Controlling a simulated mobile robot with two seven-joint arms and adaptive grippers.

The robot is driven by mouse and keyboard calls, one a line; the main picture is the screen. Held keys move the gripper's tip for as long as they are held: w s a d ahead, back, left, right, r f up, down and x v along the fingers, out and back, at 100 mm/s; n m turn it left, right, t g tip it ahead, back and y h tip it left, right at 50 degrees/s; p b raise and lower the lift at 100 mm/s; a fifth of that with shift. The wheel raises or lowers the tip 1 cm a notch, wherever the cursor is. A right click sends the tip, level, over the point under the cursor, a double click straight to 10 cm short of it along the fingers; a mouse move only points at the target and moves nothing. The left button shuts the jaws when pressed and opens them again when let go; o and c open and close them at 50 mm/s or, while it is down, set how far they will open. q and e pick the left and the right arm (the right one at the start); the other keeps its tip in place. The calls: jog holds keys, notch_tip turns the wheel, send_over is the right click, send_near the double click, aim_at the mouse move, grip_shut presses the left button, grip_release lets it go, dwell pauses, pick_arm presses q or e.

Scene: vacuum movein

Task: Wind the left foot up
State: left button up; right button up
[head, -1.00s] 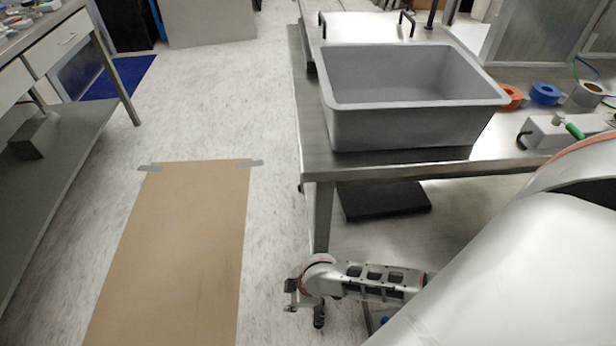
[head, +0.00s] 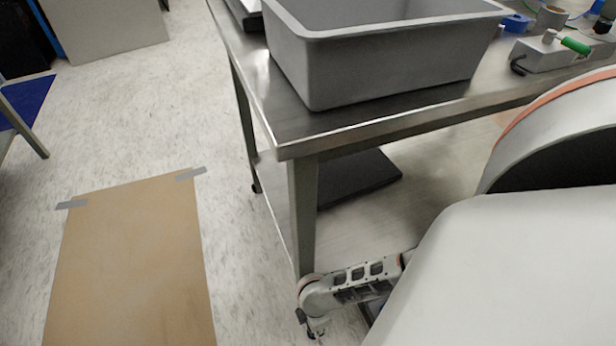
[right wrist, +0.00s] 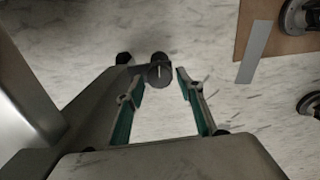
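In the right wrist view, a dark round piece with a pale mark (right wrist: 160,70) shows just beyond and between my right gripper's (right wrist: 158,84) fingertips. I cannot tell whether it is the left foot. The gripper's two green-lined fingers are apart, with pale floor visible between them. In the head view my right gripper (head: 314,331) is low beside the steel table's front leg (head: 303,215), near the floor. Its fingers are too small to judge there. The leg's lower end is hidden behind the arm. My left gripper is not in view.
A grey tub (head: 385,65) stands on the steel table (head: 290,128). A black slab (head: 350,178) lies on the lower shelf. A brown sheet (head: 130,265) with grey taped corners lies on the floor. Pale floor between sheet and table is clear.

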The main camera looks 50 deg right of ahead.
jog(key=shift+f, duration=0.7)
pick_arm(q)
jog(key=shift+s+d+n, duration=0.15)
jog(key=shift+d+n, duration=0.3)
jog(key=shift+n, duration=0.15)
pick_arm(e)
jog(key=shift+w, duration=0.1)
jog(key=c, duration=0.8)
jog(key=shift+w+r+n, duration=0.1)
jog(key=shift+n, duration=0.6)
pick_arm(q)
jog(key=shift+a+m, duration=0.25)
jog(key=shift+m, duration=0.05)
